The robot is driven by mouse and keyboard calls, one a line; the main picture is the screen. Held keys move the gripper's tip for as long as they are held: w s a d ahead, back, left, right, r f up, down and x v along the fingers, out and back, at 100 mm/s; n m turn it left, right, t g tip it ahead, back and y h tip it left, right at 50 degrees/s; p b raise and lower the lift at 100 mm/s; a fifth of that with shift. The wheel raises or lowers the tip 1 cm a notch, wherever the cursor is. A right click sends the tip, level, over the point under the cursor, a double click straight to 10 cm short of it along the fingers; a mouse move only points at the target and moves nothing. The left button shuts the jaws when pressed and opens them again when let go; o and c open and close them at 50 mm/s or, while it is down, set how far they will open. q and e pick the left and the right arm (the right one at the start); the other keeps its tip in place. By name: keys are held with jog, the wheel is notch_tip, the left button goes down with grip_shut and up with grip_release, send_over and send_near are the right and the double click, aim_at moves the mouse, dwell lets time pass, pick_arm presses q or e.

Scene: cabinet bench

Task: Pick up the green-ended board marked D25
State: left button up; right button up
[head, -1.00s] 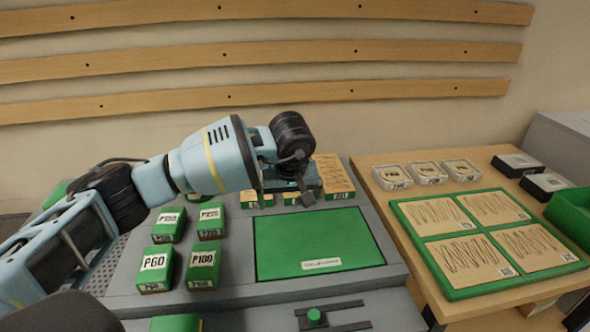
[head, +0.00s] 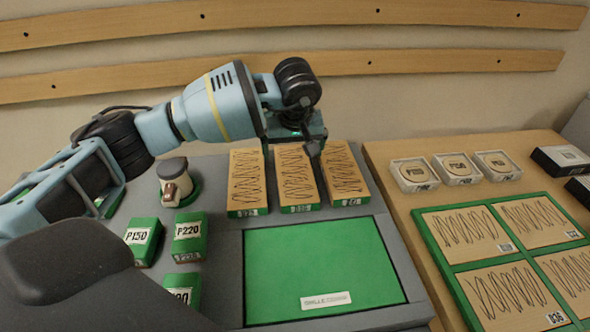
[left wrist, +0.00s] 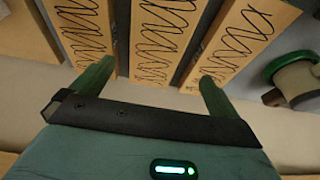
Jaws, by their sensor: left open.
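Three wooden boards with green ends and black scribbles lie side by side behind the green mat: a left board (head: 246,180), a middle board (head: 296,175) and a right board (head: 344,172). Their small end labels are too blurred to tell surely which is D25. My left gripper (head: 290,150) is open and empty over the far part of the boards. In the left wrist view its green fingers (left wrist: 156,72) stand apart, with the middle board (left wrist: 160,38) between and beyond them. I cannot tell whether they touch it. My right gripper is not in view.
The green mat (head: 315,255) is bare but for a label. Right, a wooden table has a green-framed tray (head: 455,262) of panels and several small boxes (head: 456,168).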

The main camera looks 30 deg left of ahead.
aim_at(295, 171)
pick_arm(q)
jog(key=shift+f, duration=0.5)
jog(key=shift+x, duration=0.85)
jog(key=shift+w+f, duration=0.1)
jog(key=shift+f, duration=0.45)
jog(key=x, duration=0.4)
jog(key=shift+d+f, duration=0.1)
jog(key=shift+d, duration=0.15)
jog(key=c, duration=1.1)
